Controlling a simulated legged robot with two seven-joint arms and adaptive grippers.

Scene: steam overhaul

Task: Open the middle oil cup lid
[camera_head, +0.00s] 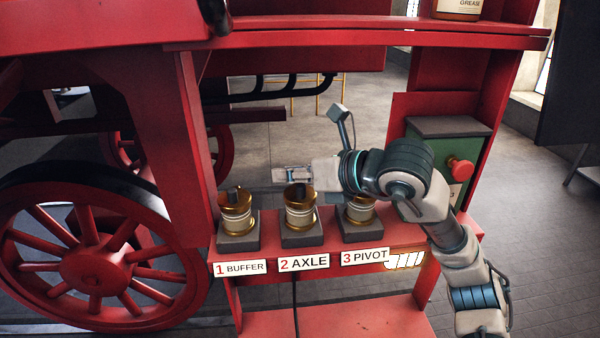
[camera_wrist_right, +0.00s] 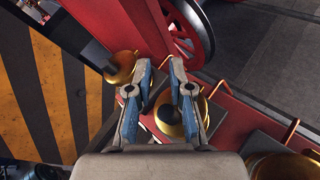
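The middle oil cup (camera_head: 300,212) is a brass and cream cup on a dark block behind the "2 AXLE" label (camera_head: 304,263). Its brown lid (camera_head: 299,192) sits on top and looks closed. My right gripper (camera_head: 290,174) reaches in from the right, just above and behind this lid in the head view. In the wrist view my right gripper (camera_wrist_right: 160,70) has its two fingers apart, with nothing between the tips. The middle cup (camera_wrist_right: 165,113) shows below and between the fingers, partly hidden by them; contact cannot be told. My left gripper is out of view.
The buffer cup (camera_head: 236,215) stands left and the pivot cup (camera_head: 357,217) right, close to my right wrist. A green box with a red button (camera_head: 460,167) stands behind my forearm. A red upright (camera_head: 186,140) and a spoked wheel (camera_head: 95,265) are at left.

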